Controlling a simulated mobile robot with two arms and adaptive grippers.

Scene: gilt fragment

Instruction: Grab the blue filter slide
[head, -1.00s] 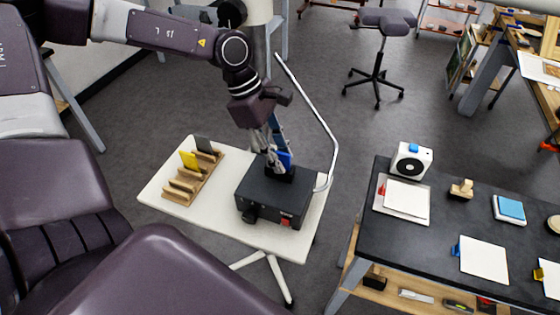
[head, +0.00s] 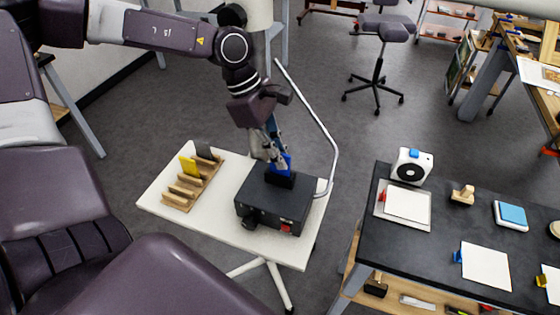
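The blue filter slide (head: 286,163) stands upright at the slot on top of the black box (head: 268,203), which sits on a small white table (head: 160,199). My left gripper (head: 276,160) reaches down from above, with its fingers at the slide. The fingers partly cover the slide, and I cannot tell whether they are closed on it. My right gripper is not in view.
A wooden rack (head: 186,192) with a yellow slide (head: 188,165) and a dark slide (head: 205,150) stands left of the box. A curved metal rail (head: 322,125) rises right of the box. A dark workbench (head: 430,225) with several items stands at right.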

